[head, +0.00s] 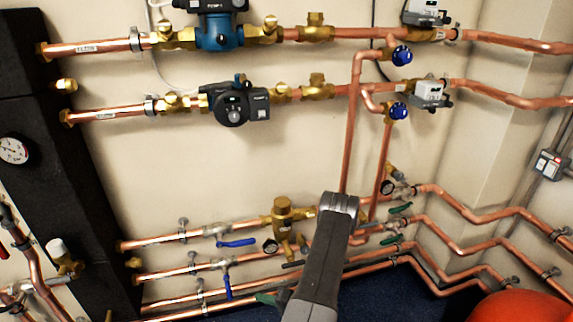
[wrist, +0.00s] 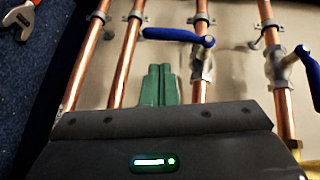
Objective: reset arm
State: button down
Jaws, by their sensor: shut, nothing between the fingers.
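My gripper (wrist: 158,82) shows in the wrist view as two green fingers pressed together, with nothing between them. They lie in front of the copper pipes, between two of the runs. In the head view, my arm reaches up from the bottom edge and bends over. The green fingertips (head: 265,298) point left near the lower pipes; most of the gripper is hidden behind my arm. Whether the fingers touch a pipe cannot be told.
Blue-handled valves (wrist: 180,37) sit on pipes beyond my fingers. A pump (head: 234,103), a brass valve (head: 283,218) and green levers (head: 400,208) crowd the wall. A red object (head: 515,307) stands lower right. A wrench (wrist: 17,18) lies on blue carpet. The middle wall is bare.

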jog(key=b+x, duration=0.1)
jog(key=x, duration=0.7)
jog(key=shift+a, duration=0.3)
jog(key=shift+w+f, duration=0.1)
jog(key=shift+w, duration=0.05)
jog(key=p+v, duration=0.2)
jog(key=v, duration=1.2)
jog(key=b+x, duration=0.2)
jog(key=x, duration=1.2)
jog(key=d+r+p, duration=0.2)
jog(key=d+p, duration=0.1)
jog(key=d, duration=0.3)
jog(key=d+r+h+p, duration=0.1)
jog(key=d+r+p, duration=0.1)
jog(key=d, duration=0.4)
jog(key=shift+d+r+n+p, duration=0.15)
jog(key=shift+r+n+p, duration=0.25)
jog(key=shift+p, duration=0.1)
